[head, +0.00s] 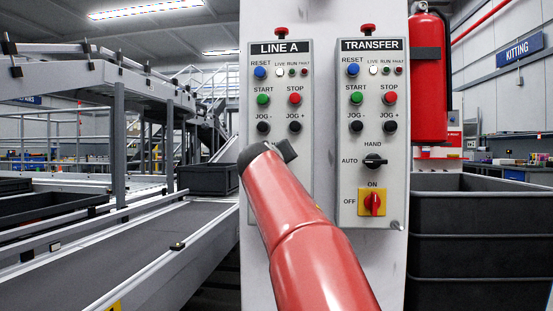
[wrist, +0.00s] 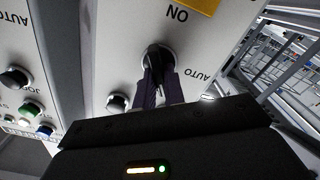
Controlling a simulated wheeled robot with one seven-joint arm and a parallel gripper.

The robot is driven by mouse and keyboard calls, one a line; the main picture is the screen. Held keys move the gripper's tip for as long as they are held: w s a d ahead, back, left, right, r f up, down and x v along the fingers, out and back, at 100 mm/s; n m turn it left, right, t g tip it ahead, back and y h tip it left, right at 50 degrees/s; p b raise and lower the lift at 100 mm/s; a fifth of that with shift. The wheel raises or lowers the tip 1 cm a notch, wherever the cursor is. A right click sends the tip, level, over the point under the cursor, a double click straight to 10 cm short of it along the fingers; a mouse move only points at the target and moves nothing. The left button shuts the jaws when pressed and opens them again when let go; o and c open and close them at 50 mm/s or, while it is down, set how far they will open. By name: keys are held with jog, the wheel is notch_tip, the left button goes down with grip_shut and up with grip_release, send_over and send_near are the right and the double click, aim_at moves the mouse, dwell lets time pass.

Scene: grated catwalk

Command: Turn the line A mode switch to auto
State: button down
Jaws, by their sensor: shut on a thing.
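The LINE A panel (head: 253,125) is in the head view, with its lower half hidden behind my red arm. Its mode switch is hidden there. In the wrist view, seen upside down, the mode switch (wrist: 157,56) is a black knob on the pale panel with an AUTO label beside it. My gripper (wrist: 158,84) is shut on this knob, with one dark finger on each side. The fingers cover much of the knob, so I cannot tell exactly where its pointer stands. In the head view only the dark back of my gripper shows; the fingertips are hidden.
The TRANSFER panel (head: 394,165) stands to the right with its own black AUTO/HAND switch (head: 373,161) and a red rotary switch (head: 372,202) on yellow. A black JOG button (wrist: 118,102) sits close to my fingers. A conveyor (head: 150,250) runs at left; dark bins (head: 480,215) stand at right.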

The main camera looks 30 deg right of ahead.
jog(key=n+p, duration=0.1)
jog(key=n, duration=0.4)
jog(key=n+p, duration=0.1)
jog(key=n, duration=0.5)
jog(key=shift+w+a+f+p, duration=0.1)
jog(key=shift+f+p, duration=0.1)
jog(key=shift+p, duration=0.15)
jog(key=shift+n, duration=0.3)
jog(key=c, duration=1.5)
grip_release()
jog(key=shift+a, duration=0.1)
jog(key=b+v, duration=0.2)
jog(key=v, duration=0.5)
jog(key=shift+s+a, duration=0.15)
jog(key=shift+s, duration=0.2)
jog(key=shift+f, duration=0.1)
